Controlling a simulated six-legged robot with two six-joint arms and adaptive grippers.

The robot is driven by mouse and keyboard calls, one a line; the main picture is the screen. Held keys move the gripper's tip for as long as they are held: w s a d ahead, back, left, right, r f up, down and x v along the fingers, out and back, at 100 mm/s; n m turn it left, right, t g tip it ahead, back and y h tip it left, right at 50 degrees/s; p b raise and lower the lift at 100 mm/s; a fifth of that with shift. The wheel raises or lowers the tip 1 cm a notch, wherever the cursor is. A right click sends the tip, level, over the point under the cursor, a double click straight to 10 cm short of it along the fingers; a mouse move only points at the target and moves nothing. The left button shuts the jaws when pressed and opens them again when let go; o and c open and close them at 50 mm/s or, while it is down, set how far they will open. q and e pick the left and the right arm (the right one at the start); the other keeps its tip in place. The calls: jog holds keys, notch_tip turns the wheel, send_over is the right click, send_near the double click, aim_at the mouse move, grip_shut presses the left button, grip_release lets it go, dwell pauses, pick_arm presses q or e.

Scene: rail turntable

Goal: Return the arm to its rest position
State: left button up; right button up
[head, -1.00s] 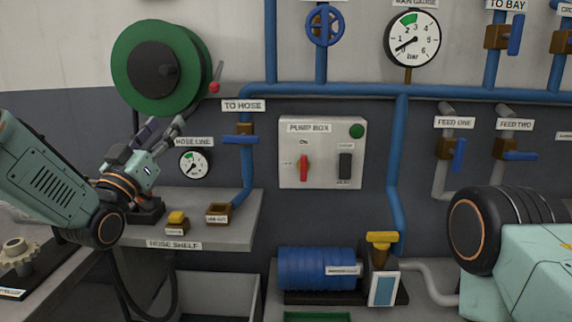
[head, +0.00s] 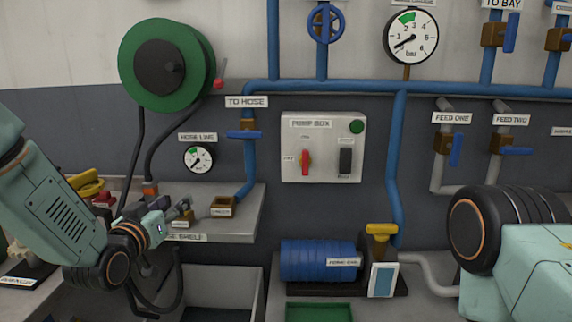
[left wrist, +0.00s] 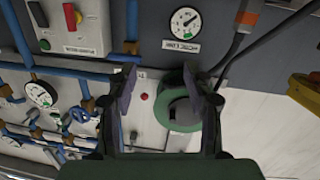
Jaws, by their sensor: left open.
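My left arm comes in from the left in the head view.
The green hose reel (head: 165,65) hangs on the wall above the shelf. The pump box (head: 322,146) and blue pipes (head: 398,140) line the wall. A blue pump (head: 316,260) stands lower. A yellow-handled part (head: 88,186) sits behind my left arm. An open grey bin is below the shelf.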

pick_arm(q)
jog(key=s+d+f+g+y, duration=0.1)
jog(key=s+f+g, duration=1)
jog(key=s+f, duration=1.6)
jog(key=s+f+g, duration=0.3)
jog(key=s+f, duration=0.1)
jog(key=s, duration=0.5)
jog(key=s+f+g+y+b, duration=0.1)
jog(key=s+f+g, duration=0.2)
jog(key=s, duration=0.7)
notch_tip(320, 180, down, 2)
jog(key=shift+d+f, duration=0.2)
jog(key=shift+d, duration=0.1)
